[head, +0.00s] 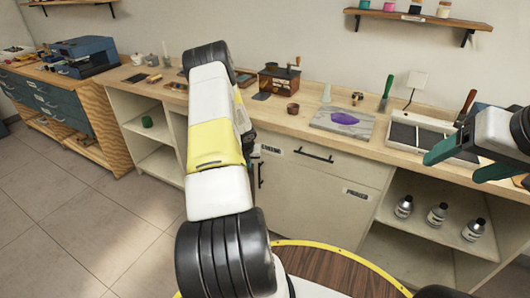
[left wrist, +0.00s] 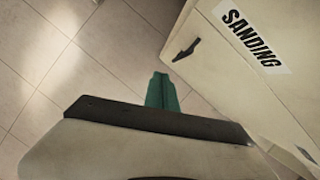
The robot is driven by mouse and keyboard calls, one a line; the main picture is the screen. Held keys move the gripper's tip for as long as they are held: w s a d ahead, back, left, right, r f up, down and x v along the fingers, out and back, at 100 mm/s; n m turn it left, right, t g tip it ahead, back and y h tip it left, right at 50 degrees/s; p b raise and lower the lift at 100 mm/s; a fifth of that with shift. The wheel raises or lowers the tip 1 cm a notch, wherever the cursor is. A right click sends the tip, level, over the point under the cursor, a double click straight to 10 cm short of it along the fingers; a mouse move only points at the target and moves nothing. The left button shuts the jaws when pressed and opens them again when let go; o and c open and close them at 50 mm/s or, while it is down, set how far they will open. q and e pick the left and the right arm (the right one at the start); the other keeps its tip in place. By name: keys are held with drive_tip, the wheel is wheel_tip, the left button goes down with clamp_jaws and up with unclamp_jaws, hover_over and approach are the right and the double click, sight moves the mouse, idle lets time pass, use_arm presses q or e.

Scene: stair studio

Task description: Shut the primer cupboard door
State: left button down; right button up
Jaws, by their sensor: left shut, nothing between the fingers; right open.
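The cupboard front with the PRIMER label (head: 356,193) is pale beige, under the workbench and a drawer with a black bar handle (head: 313,155). From here I cannot tell whether its door stands ajar; my left arm covers part of the cupboard's left side. A black upright handle (head: 261,175) shows beside that arm. My left gripper (left wrist: 162,92) is shut and empty, its teal fingers next to a beige panel marked SANDING (left wrist: 250,40) with a black handle (left wrist: 186,48). The arm hides it in the head view. My right gripper (head: 470,158) is open and empty above the bench's right end.
The wooden worktop (head: 300,112) holds a slab with a purple patch (head: 344,118), a red-brown box (head: 279,80) and tools. Open shelves at right hold grey bottles (head: 437,214). A blue drawer unit (head: 50,105) stands far left. The tiled floor (head: 75,220) is clear at left.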

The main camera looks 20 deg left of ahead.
use_arm(q)
drive_tip(key=a+v, duration=0.1)
drive_tip(key=v, duration=0.7)
drive_tip(key=shift+s+r, duration=0.25)
drive_tip(key=shift+r, duration=0.2)
drive_tip(key=s+d+r+n, duration=0.3)
drive_tip(key=d+r+n, duration=0.15)
drive_tip(key=r, duration=0.45)
drive_tip(key=s+d+r+n+t, duration=0.1)
drive_tip(key=s+d+r+n, duration=0.25)
drive_tip(key=r+n, duration=0.45)
drive_tip(key=s+d+r+n, duration=0.25)
drive_tip(key=d+r, duration=0.25)
drive_tip(key=r, duration=0.6)
drive_tip(key=s+d+r+n+h, duration=0.2)
drive_tip(key=s+d+r+n, duration=0.2)
drive_tip(key=s+d+n, duration=0.3)
drive_tip(key=s+d+r+n+t+h, duration=0.1)
drive_tip(key=s+d+r+n, duration=0.3)
drive_tip(key=s+d+n, duration=0.4)
drive_tip(key=s+d+h, duration=0.1)
drive_tip(key=s+d, duration=0.1)
drive_tip(key=s, duration=0.3)
drive_tip(key=shift+r, duration=0.25)
drive_tip(key=shift+s, duration=0.1)
